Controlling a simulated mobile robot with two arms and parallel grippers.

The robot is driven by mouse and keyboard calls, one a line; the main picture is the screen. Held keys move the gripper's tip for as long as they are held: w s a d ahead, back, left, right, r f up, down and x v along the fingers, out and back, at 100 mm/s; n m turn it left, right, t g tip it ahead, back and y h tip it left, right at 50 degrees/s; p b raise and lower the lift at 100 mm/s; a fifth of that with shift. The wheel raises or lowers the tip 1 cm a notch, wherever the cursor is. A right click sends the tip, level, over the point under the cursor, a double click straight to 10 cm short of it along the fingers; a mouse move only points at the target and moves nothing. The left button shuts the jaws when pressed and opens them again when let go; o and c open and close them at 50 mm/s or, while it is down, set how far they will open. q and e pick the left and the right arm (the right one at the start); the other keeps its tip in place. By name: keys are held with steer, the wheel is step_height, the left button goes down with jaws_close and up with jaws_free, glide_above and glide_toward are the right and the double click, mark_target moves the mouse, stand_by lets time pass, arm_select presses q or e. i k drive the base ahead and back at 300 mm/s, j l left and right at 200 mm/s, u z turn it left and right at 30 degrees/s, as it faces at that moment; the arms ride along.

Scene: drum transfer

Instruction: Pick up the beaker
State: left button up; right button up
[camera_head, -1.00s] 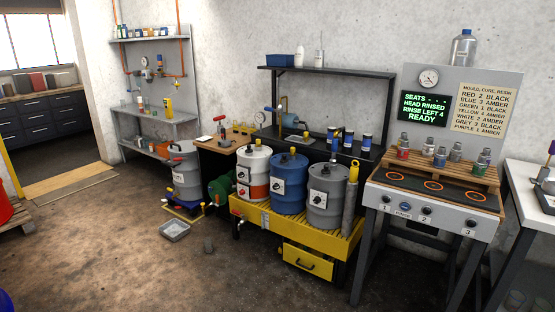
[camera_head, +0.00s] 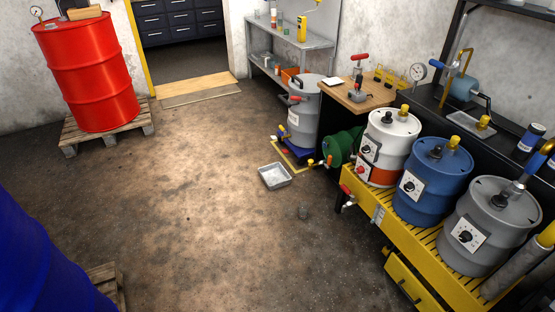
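Neither of my grippers shows in the head view.
A yellow drum stand (camera_head: 362,204) with white, blue and grey drums runs along the right. A red drum (camera_head: 88,72) stands on a pallet at the back left. A blue drum (camera_head: 40,255) fills the near left. The middle floor is clear.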

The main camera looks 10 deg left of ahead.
mark_target(303, 207)
steer(key=i+j+u, duration=0.15)
steer(key=i+u, duration=0.3)
steer(key=i, duration=0.25)
steer(key=i+l+u, duration=0.1)
steer(key=i+u, duration=0.35)
steer(key=i, duration=0.25)
